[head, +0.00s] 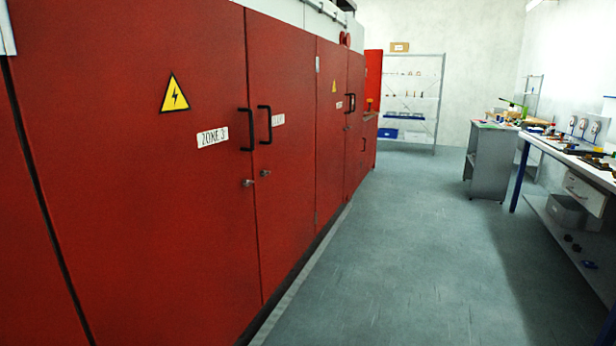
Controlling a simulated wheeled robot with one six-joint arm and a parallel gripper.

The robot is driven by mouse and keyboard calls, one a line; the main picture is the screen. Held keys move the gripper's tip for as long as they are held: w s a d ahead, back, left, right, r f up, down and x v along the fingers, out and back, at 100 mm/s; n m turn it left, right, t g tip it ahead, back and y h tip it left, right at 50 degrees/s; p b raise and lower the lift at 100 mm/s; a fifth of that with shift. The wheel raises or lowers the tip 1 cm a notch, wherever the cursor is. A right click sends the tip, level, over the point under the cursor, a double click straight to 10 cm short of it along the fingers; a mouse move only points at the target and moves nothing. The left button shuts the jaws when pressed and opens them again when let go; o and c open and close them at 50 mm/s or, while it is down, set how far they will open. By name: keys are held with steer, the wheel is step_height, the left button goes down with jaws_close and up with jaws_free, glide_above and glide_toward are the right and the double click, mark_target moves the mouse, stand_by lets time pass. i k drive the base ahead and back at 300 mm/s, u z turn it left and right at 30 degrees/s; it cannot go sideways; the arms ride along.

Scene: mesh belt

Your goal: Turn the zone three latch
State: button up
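The zone three door (150,200) is a red cabinet panel at the left in the head view. It carries a yellow warning triangle and a white "ZONE 3" label (212,137). A black bar handle (247,130) stands at its right edge. Below the handle is a small metal latch (247,183); its turn position is too small to tell. A second handle (265,125) and a similar latch (265,173) sit on the neighbouring red door. Both doors look closed. My gripper is not in view.
More red cabinet doors (333,120) run toward the back. Clear grey floor (410,240) lies right of the cabinets. A workbench (590,170) with tools, a grey cabinet (490,160) and a wire shelf (412,95) stand farther off.

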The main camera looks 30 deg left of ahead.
mark_target(245, 183)
steer(key=u, duration=0.05)
steer(key=i, duration=0.9)
steer(key=u, duration=0.8)
steer(key=i, duration=0.8)
steer(key=u, duration=0.7)
